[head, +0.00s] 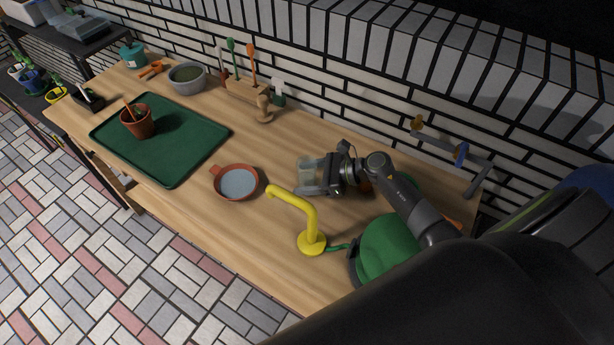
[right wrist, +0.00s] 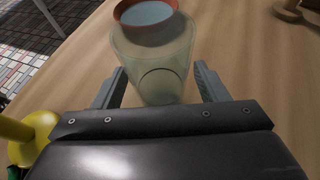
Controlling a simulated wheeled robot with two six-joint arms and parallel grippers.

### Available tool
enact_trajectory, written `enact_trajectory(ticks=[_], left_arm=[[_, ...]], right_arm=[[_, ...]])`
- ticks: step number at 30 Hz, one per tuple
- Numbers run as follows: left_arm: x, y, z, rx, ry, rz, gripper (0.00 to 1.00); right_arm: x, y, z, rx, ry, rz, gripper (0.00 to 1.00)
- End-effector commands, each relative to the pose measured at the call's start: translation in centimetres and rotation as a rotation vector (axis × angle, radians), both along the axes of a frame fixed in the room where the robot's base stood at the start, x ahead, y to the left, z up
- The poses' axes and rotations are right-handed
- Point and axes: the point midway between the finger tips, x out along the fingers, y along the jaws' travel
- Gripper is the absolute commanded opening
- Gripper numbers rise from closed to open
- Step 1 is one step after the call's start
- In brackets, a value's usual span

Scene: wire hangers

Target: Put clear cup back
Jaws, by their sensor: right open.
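The clear cup (right wrist: 158,65) stands on the wooden table in the right wrist view, between the two open fingers of my right gripper (right wrist: 158,88). Gaps show between the cup and both fingers. In the head view the clear cup (head: 306,170) is partly hidden by my right gripper (head: 318,182), which reaches in from the right at table height. My left gripper does not show in either view.
A terracotta dish (head: 237,183) with a pale inside sits left of the cup. A wooden tool holder (head: 247,90) stands at the back.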

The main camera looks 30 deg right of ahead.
Motion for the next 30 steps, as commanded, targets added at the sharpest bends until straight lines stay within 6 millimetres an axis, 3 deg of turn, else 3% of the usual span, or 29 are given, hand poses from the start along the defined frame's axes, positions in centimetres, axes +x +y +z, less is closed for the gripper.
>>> enact_trajectory(ticks=[7, 19, 30], left_arm=[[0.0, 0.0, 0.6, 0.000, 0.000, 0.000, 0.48], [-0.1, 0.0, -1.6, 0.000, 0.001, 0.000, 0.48], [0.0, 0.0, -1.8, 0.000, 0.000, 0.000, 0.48]], right_arm=[[0.0, 0.0, 0.5, 0.000, 0.000, 0.000, 0.67], [-3.4, -4.6, 2.4, -0.003, 0.001, -0.001, 0.67], [-4.2, -5.5, 3.2, 0.000, 0.000, 0.000, 0.67]])
